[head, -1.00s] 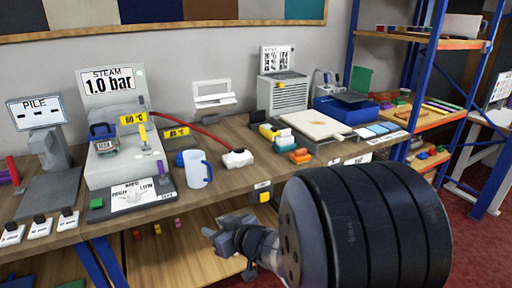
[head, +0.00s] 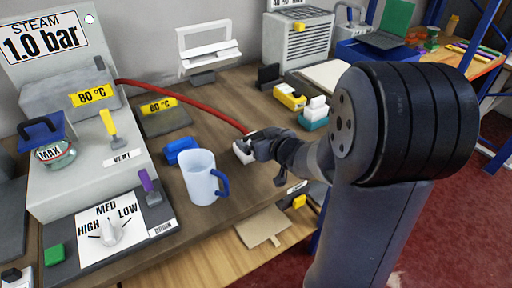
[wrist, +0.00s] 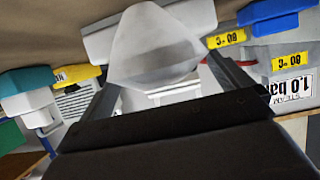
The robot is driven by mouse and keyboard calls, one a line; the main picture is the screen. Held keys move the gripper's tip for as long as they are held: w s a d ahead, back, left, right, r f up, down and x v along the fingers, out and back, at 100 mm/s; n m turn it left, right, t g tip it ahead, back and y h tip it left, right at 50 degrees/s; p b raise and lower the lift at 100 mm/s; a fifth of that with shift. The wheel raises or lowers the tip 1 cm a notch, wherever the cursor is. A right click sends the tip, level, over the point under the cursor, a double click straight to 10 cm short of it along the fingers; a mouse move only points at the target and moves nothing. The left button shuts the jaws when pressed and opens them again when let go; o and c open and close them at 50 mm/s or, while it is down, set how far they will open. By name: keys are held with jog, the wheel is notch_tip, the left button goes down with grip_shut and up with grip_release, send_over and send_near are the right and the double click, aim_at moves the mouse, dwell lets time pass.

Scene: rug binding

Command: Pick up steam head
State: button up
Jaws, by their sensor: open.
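The steam head (head: 241,153) is a small white block at the end of a red hose (head: 190,103). It lies on the wooden bench, right of the white jug, and is partly hidden by my gripper (head: 258,146) in the head view. In the wrist view, the steam head (wrist: 158,45) looms large and pale between my two spread fingers (wrist: 165,88). My gripper is open and right at the steam head. Whether a finger touches it cannot be told.
The white jug (head: 202,178) with a blue handle stands close on the left, beside a blue block (head: 180,150). Teal-and-white (head: 315,113) and yellow (head: 290,97) items sit behind on the right. The steam station (head: 85,140) fills the left.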

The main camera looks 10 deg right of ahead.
jog(key=shift+x, duration=1.25)
jog(key=shift+a, duration=0.1)
jog(key=shift+c, duration=0.6)
